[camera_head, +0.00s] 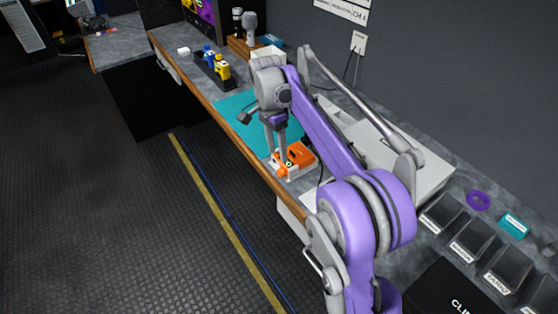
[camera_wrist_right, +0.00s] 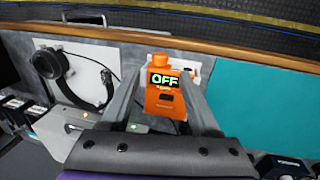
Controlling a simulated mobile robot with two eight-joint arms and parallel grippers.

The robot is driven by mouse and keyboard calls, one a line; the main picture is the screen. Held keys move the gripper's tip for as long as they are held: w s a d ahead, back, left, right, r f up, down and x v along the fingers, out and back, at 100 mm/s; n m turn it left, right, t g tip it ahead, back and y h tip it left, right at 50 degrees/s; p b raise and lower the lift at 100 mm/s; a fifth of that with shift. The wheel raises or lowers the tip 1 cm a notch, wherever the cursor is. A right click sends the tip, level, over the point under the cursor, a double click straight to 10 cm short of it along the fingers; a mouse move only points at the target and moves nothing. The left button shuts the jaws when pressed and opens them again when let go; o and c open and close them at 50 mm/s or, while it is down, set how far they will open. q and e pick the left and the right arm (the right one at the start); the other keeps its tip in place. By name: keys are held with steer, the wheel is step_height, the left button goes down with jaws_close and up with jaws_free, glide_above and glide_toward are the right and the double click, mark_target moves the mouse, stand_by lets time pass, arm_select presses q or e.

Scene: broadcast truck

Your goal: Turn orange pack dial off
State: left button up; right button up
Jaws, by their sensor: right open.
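The orange pack (camera_head: 300,155) sits in a white holder on the counter, at the near end of a teal mat. It also shows in the right wrist view (camera_wrist_right: 165,104), where its small screen (camera_wrist_right: 164,79) reads "OFF". An orange knob-like part (camera_head: 283,171) sticks out at its aisle-side end and looks like the dial. My right gripper (camera_head: 277,148) points down at the pack. Its fingers are open, one on each side of the pack in the wrist view (camera_wrist_right: 162,85). I cannot tell whether they touch it. My left gripper is out of view.
The teal mat (camera_head: 236,113) lies beyond the pack. Yellow and blue items stand in a dark holder (camera_head: 212,70) farther along. Black labelled bins (camera_head: 441,213) and a purple ring (camera_head: 478,200) are at right.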

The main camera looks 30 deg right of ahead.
steer(key=shift+w+r, duration=0.2)
steer(key=shift+r, duration=0.75)
steer(key=shift+w+r, duration=0.15)
steer(key=shift+r, duration=0.75)
